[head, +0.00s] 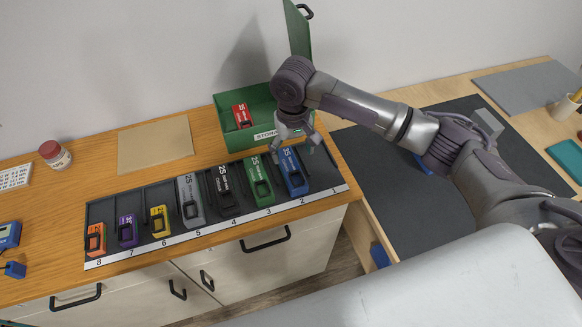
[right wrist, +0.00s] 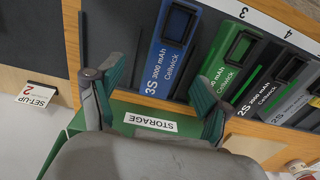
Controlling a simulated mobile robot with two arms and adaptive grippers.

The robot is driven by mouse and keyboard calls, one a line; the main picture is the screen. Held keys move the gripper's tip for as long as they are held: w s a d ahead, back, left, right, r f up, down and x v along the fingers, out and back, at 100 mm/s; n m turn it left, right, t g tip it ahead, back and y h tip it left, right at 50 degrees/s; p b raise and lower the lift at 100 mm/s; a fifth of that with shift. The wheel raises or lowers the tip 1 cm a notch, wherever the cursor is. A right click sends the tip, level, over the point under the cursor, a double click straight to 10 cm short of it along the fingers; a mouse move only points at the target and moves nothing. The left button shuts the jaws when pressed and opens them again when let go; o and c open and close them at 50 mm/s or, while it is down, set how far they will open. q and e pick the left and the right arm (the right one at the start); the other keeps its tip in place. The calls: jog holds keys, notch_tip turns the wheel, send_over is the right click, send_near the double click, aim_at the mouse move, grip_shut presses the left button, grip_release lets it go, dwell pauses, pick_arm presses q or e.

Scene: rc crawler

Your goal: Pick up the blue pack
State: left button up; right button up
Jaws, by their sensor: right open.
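The blue pack (head: 293,172), with 2S or 3S lettering on it, lies in the slot rack at the place marked 2. In the right wrist view the blue pack (right wrist: 172,48) reads 3S 3000 mAh Cellwick. My right gripper (head: 295,147) is open and empty, above the pack's rear end. In the right wrist view its fingers (right wrist: 155,85) stand spread, with the pack ahead between and beyond them; I cannot tell the exact height. My left gripper is not in view.
The rack's numbered strip (head: 220,229) runs along its front; several other packs fill slots, with a green pack (head: 259,180) beside the blue one. Slot 1 looks empty. The green storage box (head: 236,98), lid up, stands close behind and holds a red pack (head: 242,115).

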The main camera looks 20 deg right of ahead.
aim_at(291, 168)
notch_tip(291, 168, down, 2)
jog(key=shift+a+f+p, duration=0.1)
jog(key=shift+a+p, duration=0.05)
jog(key=shift+p, duration=0.2)
jog(key=f, duration=0.1)
jog(key=f+p, duration=0.1)
jog(key=f, duration=0.1)
jog(key=shift+s+a+f, duration=0.2)
jog(key=shift+s, duration=0.15)
jog(key=shift+f, duration=0.5)
jog(key=c, duration=0.6)
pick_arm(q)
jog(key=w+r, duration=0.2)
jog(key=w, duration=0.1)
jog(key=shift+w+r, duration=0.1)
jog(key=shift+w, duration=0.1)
pick_arm(e)
grip_shut()
